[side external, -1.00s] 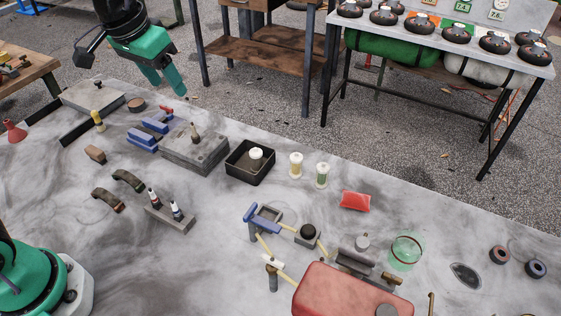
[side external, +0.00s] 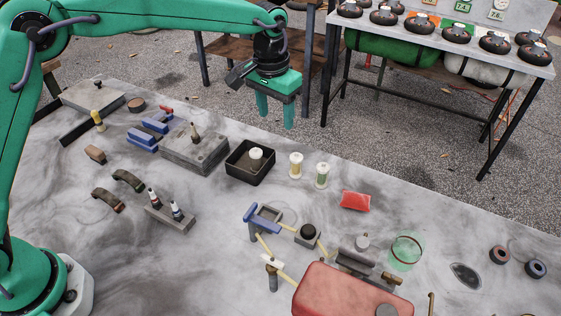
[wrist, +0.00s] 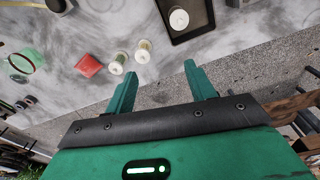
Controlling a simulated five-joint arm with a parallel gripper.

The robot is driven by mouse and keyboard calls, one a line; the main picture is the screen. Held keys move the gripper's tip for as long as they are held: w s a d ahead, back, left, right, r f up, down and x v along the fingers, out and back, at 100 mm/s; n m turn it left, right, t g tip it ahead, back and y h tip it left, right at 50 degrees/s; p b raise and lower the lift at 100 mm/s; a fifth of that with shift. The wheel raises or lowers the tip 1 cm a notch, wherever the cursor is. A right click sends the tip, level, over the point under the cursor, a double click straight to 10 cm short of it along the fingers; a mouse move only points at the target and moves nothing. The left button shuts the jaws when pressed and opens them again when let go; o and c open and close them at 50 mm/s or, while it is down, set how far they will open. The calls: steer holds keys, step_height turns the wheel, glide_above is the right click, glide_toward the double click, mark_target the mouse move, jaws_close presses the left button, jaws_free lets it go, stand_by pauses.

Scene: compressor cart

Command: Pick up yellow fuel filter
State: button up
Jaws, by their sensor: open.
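The yellow fuel filter (side external: 296,166) is a small upright clear cylinder with white caps and a yellowish inside. It stands on the grey table just right of a black tray, and also shows in the wrist view (wrist: 143,51) ahead of my fingers. A similar filter with a green inside (side external: 322,175) stands close to its right; it also shows in the wrist view (wrist: 117,63). My gripper (side external: 276,110) is open and empty, pointing down. It is raised above the far table edge, up and left of the yellow filter in the side view, apart from it.
The black tray (side external: 237,173) holds a white-topped round part. A red packet (side external: 355,200) lies right of the filters. A grey block (side external: 180,152), blue-handled tools and a red tank (side external: 345,295) occupy other spots. Table is clear in front of the filters.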

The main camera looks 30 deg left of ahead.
glide_above(296, 153)
steer(key=shift+g, duration=0.4)
step_height(296, 153, down, 6)
steer(key=shift+w+d+f, duration=0.1)
steer(key=shift+d+f, duration=0.05)
steer(key=shift+f, duration=1.3)
steer(key=shift+f, duration=0.1)
steer(key=shift+f, duration=2.5)
steer(key=c, duration=1.1)
